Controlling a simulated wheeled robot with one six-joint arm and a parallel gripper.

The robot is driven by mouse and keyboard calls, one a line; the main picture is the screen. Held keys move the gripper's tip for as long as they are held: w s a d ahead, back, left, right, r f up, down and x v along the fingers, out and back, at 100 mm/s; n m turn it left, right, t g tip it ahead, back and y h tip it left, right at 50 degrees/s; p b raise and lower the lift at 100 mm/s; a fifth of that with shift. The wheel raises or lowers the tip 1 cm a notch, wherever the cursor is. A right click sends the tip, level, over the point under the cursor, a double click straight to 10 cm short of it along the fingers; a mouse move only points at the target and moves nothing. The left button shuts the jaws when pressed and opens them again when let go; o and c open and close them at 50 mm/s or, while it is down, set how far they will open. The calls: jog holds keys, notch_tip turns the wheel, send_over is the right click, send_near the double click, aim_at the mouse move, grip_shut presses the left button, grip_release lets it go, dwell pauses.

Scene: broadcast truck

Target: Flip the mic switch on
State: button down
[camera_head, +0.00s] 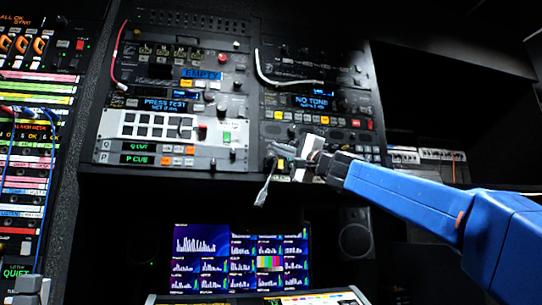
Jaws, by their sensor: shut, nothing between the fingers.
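My gripper (282,151) is shut and empty at the end of my blue arm, which reaches in from the right. Its fingertips are in front of the lower left part of the right rack panel (325,78), below the NO TONE display. I cannot tell whether they touch the panel. Several small switches and knobs are on this panel, but no mic label is readable, so I cannot tell which is the mic switch or its position. The gripper and wrist hide part of the panel's bottom rows.
A patch bay (25,150) is at the far left.

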jog(key=shift+w+a+f, duration=0.1)
jog(key=shift+w+a, duration=0.1)
jog(key=shift+w, duration=0.4)
jog(key=shift+w+a+f, duration=0.1)
jog(key=shift+w+a, duration=0.05)
jog(key=shift+w, duration=0.4)
jog(key=shift+w, duration=0.15)
dwell(1.2)
jog(key=shift+w+a, duration=0.1)
jog(key=shift+w, duration=0.15)
jog(key=shift+w+a, duration=0.1)
jog(key=shift+w, duration=0.2)
dwell(0.7)
dwell(0.3)
jog(key=shift+s+d, duration=0.2)
jog(key=shift+s, duration=0.5)
jog(key=shift+s+r, duration=0.1)
jog(key=shift+s, duration=0.05)
jog(key=s, duration=0.1)
jog(key=s+d, duration=0.1)
jog(key=s, duration=0.2)
jog(key=shift+s+d+r, duration=0.15)
jog(key=shift+s+r, duration=0.1)
